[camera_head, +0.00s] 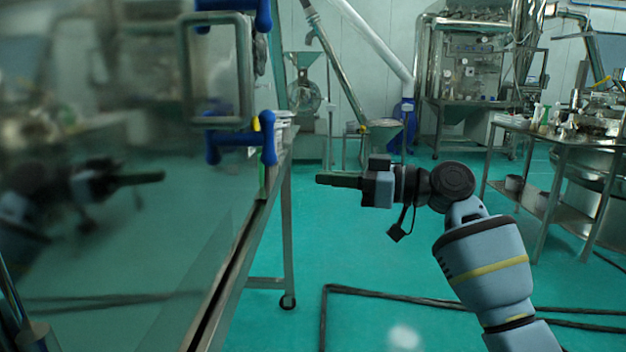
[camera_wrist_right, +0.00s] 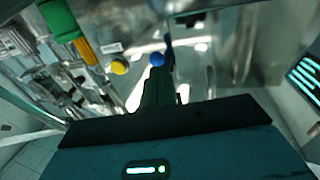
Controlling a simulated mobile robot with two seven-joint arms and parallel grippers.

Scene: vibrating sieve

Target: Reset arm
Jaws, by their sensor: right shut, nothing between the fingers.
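My right arm comes in from the lower right in the head view. Its gripper (camera_head: 322,180) points left, level, in free air over the green floor. The fingers are together and hold nothing. In the right wrist view the closed fingers (camera_wrist_right: 166,86) show at the middle, with a blue knob (camera_wrist_right: 157,59) and a yellow knob (camera_wrist_right: 119,65) beyond them. My left gripper is not in view; the dark arm shape at the left of the head view is a reflection in the shiny panel.
A large reflective metal panel (camera_head: 110,240) fills the left side. Blue clamps (camera_head: 268,137) stick out near its edge, left of my right gripper. A steel table (camera_head: 566,139) with bottles stands at the right. Dark cables (camera_head: 400,297) lie on the floor. Machines line the back wall.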

